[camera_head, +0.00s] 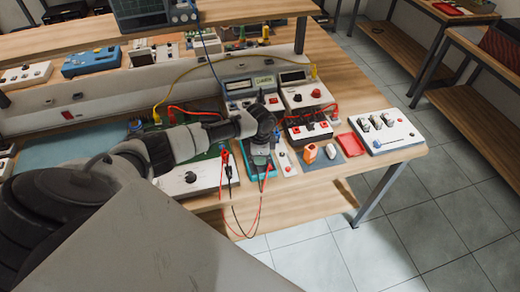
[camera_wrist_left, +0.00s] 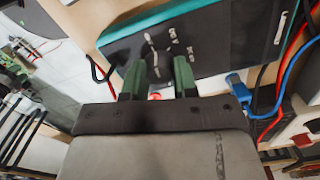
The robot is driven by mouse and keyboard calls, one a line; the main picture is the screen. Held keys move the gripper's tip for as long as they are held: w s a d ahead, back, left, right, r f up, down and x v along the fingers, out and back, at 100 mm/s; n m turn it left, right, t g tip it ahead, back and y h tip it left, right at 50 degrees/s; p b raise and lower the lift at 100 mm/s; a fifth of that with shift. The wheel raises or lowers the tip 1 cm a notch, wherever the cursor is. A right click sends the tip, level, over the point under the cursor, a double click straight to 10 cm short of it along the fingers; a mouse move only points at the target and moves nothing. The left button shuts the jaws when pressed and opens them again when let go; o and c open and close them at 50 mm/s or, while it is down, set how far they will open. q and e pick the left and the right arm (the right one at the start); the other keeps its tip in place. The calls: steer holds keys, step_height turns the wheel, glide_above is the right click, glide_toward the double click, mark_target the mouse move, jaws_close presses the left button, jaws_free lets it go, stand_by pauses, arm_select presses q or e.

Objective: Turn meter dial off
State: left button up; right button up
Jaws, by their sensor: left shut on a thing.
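The meter (camera_head: 268,174) is a dark handheld multimeter with a teal edge. It lies on the bench near its front edge, partly hidden under my left gripper (camera_head: 261,147). In the left wrist view the dark face of the meter (camera_wrist_left: 222,42) fills the upper middle. The two green fingers of my left gripper (camera_wrist_left: 158,76) reach down to its face, one on each side of the dark round dial (camera_wrist_left: 157,62). The gripper is shut on the dial. The dial's pointer setting cannot be read. My right gripper is not in view.
Red and black leads (camera_head: 238,212) hang over the bench front. Right of the meter are an orange block (camera_head: 310,153) and a white switch box (camera_head: 385,131). Instruments with a yellow lead (camera_head: 180,77) stand behind. Tiled floor is free at the right.

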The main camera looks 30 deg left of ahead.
arm_select(q)
steer(key=shift+n, duration=0.5)
steer(key=o, duration=0.9)
steer(key=shift+o, duration=0.2)
step_height(320, 180, up, 11)
steer(key=b, duration=0.1)
steer(key=shift+f, duration=0.1)
